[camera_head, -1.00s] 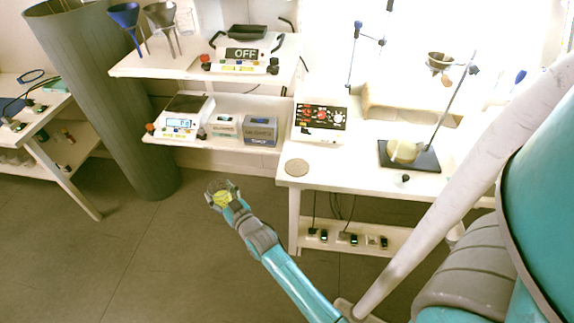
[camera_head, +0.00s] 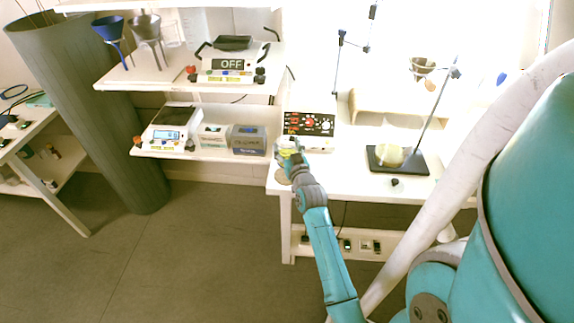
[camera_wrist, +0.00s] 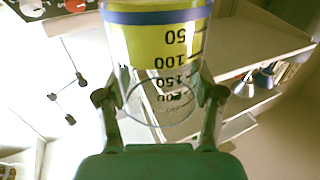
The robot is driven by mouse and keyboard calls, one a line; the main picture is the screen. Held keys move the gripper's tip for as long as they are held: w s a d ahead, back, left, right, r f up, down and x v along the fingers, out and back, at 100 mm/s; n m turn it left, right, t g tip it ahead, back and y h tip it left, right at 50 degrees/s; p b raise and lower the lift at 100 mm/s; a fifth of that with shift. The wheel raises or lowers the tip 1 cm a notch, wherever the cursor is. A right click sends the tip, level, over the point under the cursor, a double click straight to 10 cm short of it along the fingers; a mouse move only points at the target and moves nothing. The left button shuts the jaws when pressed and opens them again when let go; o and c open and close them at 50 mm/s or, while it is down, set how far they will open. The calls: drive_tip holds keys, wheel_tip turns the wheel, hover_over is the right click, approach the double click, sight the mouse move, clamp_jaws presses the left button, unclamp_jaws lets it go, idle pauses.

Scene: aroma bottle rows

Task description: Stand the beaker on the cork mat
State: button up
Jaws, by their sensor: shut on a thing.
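My gripper (camera_head: 291,156) is shut on the beaker (camera_wrist: 155,60). In the wrist view the beaker is clear glass with black volume marks, a blue band and yellow contents, held between the two fingers (camera_wrist: 159,96). In the head view the beaker (camera_head: 287,147) shows small and pale yellow at the front left corner of the right table. The cork mat (camera_head: 282,178) is a round tan disc at that corner, partly hidden by my gripper. The beaker appears above or just behind the mat; contact with the table cannot be told.
A device with red and black knobs (camera_head: 308,124) stands just behind the beaker. A stand with a round flask (camera_head: 390,157) is to the right, with a small black object (camera_head: 395,182) in front. Left are shelves with boxes (camera_head: 249,139) and a scale (camera_head: 167,138).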

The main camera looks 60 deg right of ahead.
drive_tip(key=shift+f, duration=3.05)
drive_tip(key=shift+f, duration=0.1)
drive_tip(key=o, duration=1.3)
